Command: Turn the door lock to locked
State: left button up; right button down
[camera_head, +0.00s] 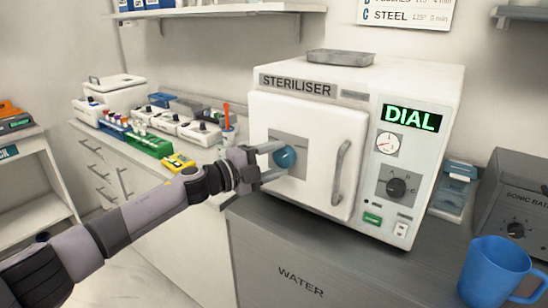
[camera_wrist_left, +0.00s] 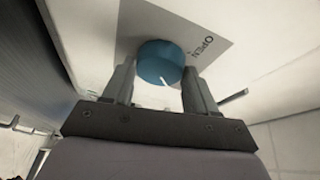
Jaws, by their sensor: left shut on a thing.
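The white steriliser (camera_head: 436,90) stands on a grey cabinet, with its door (camera_head: 322,135) shut. The door lock is a round blue knob (camera_head: 285,158) on a grey plate (camera_head: 299,146) at the left of the door. My left gripper (camera_head: 268,163) is at the knob, its fingers on either side, shut on it. In the left wrist view the knob (camera_wrist_left: 160,62) sits between the fingertips, with a white pointer mark on its face. The word OPEN (camera_wrist_left: 202,45) shows on the plate beside it. Other lettering on the plate is hidden or too small to read. My right gripper is not in view.
The door's curved handle (camera_head: 342,166) stands out right of the knob. The panel has a lit DIAL display (camera_head: 409,117) and a black dial (camera_head: 397,187). A metal tray (camera_head: 341,57) lies on top. A blue jug (camera_head: 495,272) stands at the lower right.

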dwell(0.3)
pick_arm(q)
jog(key=o, duration=1)
jog(key=shift+o, duration=0.2)
jog(key=shift+s, duration=0.1)
jog(key=v, duration=0.7)
